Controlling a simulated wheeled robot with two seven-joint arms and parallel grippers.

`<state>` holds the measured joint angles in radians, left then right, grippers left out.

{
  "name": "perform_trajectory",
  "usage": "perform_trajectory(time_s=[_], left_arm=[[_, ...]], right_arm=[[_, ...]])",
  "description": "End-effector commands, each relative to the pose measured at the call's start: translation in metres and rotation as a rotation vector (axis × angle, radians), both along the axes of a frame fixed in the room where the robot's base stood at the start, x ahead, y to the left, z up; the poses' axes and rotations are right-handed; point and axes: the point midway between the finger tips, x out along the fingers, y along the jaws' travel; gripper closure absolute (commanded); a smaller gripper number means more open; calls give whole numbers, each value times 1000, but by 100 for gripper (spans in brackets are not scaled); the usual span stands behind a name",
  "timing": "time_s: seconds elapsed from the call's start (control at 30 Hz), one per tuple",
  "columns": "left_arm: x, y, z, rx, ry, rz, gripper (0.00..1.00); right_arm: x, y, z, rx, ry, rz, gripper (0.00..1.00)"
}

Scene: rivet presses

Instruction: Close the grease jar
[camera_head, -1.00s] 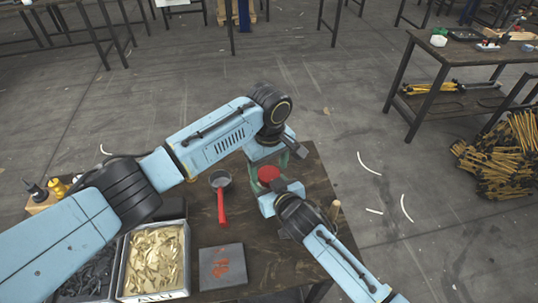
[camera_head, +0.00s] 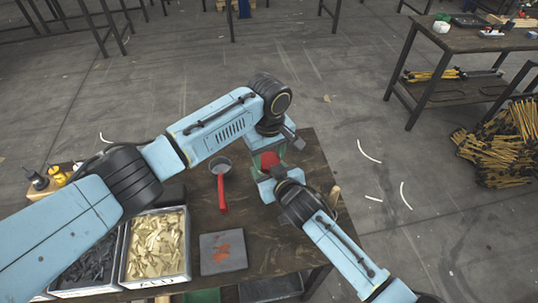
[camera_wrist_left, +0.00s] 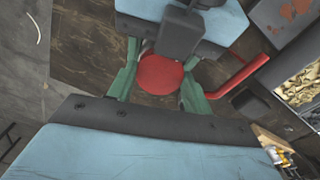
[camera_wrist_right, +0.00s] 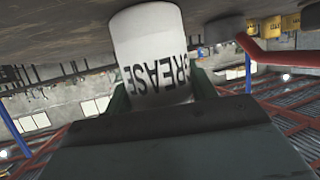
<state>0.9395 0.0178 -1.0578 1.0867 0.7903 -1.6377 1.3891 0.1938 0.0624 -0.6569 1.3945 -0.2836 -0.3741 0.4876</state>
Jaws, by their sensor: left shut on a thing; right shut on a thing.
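The red lid (camera_head: 269,160) is between the green fingers of my left gripper (camera_head: 268,155), which is shut on it. The lid (camera_wrist_left: 160,75) shows as a round disc in the left wrist view. The white grease jar (camera_wrist_right: 150,50), marked GREASE, is between the green fingers of my right gripper (camera_wrist_right: 165,85), which is shut on it. That wrist view is upside down. The jar's top is hidden behind the gripper body, so I cannot tell whether the lid touches it. In the head view the grippers hide the jar.
A pan with a red handle (camera_head: 221,190) lies left of the grippers. A wooden handle (camera_head: 333,196) is at right.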

Motion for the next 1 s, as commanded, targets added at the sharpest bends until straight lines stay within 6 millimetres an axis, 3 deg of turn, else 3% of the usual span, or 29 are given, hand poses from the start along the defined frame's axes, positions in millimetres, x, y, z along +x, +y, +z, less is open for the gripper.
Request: perform_trajectory(time_s=[0.4,0.57,0.83,0.87,1.0], left_arm=[[0,0,0,0,-1,-673,78],[0,0,0,0,-1,-775,78],[0,0,0,0,-1,-782,78],[0,0,0,0,-1,-781,49],[0,0,0,0,-1,-781,31]], right_arm=[[0,0,-1,-1,2,-1,100],[0,0,-1,-1,2,-1,100],[0,0,-1,-1,2,-1,100],[0,0,-1,-1,2,-1,100],[0,0,-1,-2,1,-1,100]])
